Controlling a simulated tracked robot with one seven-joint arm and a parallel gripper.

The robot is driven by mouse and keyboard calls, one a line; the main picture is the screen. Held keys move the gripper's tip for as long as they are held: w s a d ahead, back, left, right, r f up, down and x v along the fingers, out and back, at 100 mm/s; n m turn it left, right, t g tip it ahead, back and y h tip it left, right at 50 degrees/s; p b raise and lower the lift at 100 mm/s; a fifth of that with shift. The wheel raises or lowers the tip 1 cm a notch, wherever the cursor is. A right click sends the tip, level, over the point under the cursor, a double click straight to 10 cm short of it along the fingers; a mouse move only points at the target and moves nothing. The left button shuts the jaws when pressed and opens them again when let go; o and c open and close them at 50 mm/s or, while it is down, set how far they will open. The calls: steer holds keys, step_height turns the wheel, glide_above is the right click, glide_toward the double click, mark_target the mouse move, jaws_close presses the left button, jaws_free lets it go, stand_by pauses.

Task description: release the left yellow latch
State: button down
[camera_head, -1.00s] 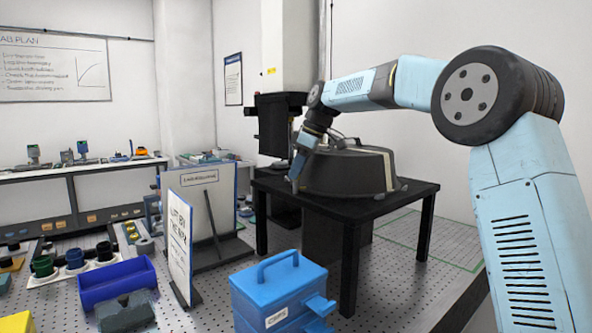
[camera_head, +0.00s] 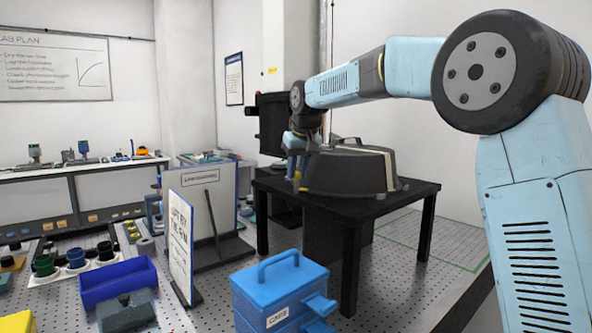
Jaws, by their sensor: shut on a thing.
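A dark grey, round domed cover (camera_head: 350,173) sits on a black table (camera_head: 400,196). My gripper (camera_head: 297,174) is at the cover's left side, pointing down. It is shut on a small yellow piece, the left yellow latch (camera_head: 297,178), which shows between and just below the fingertips. Most of the latch is hidden by the fingers. A pale yellowish strip (camera_head: 388,170) runs up the right side of the cover. The cover's far left part is partly hidden behind my gripper.
A blue toolbox (camera_head: 278,290) stands on the perforated floor in front of the table. A white sign board (camera_head: 181,240) and a grey panel (camera_head: 205,215) stand to the left. A blue open bin (camera_head: 117,283) lies farther left. A black upright unit (camera_head: 272,125) is behind my gripper.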

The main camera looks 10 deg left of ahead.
steer(key=m+h, duration=0.1)
steer(key=m, duration=0.2)
steer(key=m+h, duration=0.1)
steer(key=m, duration=0.1)
steer(key=shift+m+t, duration=0.4)
stand_by(0.4)
steer(key=c, duration=0.9)
jaws_free()
steer(key=shift+a, duration=0.1)
steer(key=shift+c, duration=0.2)
steer(key=v, duration=1.3)
steer(key=shift+a+r, duration=0.25)
steer(key=shift+r, duration=0.1)
steer(key=shift+s, duration=0.1)
